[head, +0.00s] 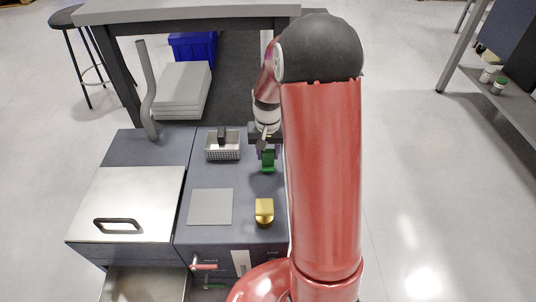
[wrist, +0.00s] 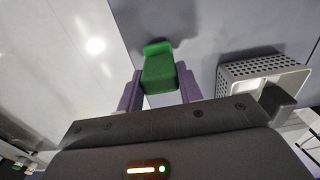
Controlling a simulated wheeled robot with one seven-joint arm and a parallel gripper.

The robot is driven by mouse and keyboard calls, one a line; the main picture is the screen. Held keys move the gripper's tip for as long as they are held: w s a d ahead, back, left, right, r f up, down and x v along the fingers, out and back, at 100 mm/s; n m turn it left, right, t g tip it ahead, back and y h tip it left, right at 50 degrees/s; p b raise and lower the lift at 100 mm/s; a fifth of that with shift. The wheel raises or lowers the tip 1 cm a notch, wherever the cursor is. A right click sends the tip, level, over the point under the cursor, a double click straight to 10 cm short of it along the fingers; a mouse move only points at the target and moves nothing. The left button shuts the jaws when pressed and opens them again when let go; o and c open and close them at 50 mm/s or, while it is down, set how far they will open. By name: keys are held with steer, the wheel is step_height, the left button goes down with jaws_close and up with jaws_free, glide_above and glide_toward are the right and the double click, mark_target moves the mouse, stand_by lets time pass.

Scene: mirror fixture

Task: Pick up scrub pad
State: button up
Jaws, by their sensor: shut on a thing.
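The scrub pad appears to be the small green block (head: 268,161) near the right edge of the dark counter. It also shows in the wrist view (wrist: 159,70), with a raised lip at its far end. My gripper (head: 267,151) is shut on it, with the purple fingers (wrist: 158,88) on either side of the block. A soft shadow falls on the counter beside the block. I cannot tell for sure whether the block is clear of the surface.
A perforated basket (head: 223,153) with a dark item stands left of my gripper. A grey square mat (head: 210,207) and a yellow block (head: 264,211) lie nearer. A metal lid with a black handle (head: 117,224) is at left, above an open drawer (head: 146,285). A grey post (head: 147,90) rises behind.

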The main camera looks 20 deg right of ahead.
mark_target(268, 150)
step_height(268, 150, up, 19)
steer(key=p, duration=0.1)
steer(key=shift+r+p, duration=0.2)
steer(key=shift+p, duration=0.15)
